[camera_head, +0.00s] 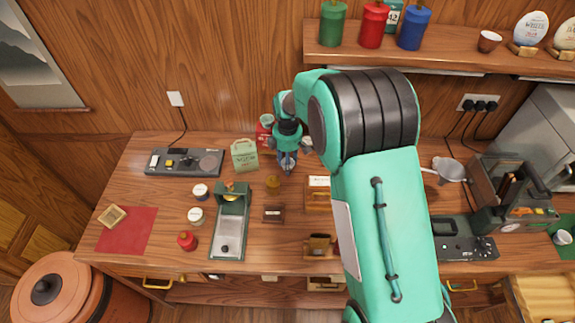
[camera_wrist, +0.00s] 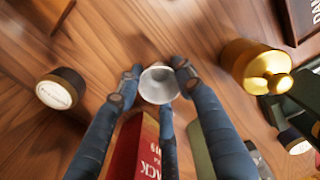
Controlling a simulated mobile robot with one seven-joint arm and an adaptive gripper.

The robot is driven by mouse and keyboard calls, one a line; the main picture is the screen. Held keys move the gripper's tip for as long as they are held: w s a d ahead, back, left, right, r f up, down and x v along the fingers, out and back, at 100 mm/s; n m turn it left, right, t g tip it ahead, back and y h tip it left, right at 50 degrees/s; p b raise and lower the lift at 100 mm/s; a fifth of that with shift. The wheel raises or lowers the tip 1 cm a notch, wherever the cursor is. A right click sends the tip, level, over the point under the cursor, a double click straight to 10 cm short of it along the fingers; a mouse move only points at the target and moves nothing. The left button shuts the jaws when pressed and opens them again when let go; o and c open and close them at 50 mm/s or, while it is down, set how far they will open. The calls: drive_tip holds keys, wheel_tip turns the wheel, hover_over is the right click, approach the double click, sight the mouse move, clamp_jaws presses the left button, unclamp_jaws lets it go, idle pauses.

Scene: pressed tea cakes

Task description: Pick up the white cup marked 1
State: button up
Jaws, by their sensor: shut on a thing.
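My gripper (camera_head: 287,168) is over the back middle of the table in the head view, pointing down. In the wrist view its blue fingers (camera_wrist: 155,78) are shut around a small white cup (camera_wrist: 158,86), whose open round mouth faces the camera. No mark 1 shows on the part of the cup I can see. I cannot tell whether the cup touches the table or hangs above it. In the head view the gripper mostly hides the cup.
A red box (camera_wrist: 132,150) lies close by my fingers in the wrist view. A brass object (camera_wrist: 252,68) stands to the right and a dark round container (camera_wrist: 60,90) to the left. A green carton (camera_head: 244,154) stands left of my gripper. The shelf (camera_head: 450,55) is above.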

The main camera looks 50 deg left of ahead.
drive_tip(key=shift+r, duration=0.1)
drive_tip(key=shift+s+d+r, duration=0.3)
drive_tip(key=shift+r, duration=0.1)
wheel_tip(320, 180, up, 6)
drive_tip(key=p, duration=0.1)
drive_tip(key=s+d, duration=1.3)
drive_tip(key=shift+s+d+p, duration=0.25)
drive_tip(key=shift+p, duration=0.15)
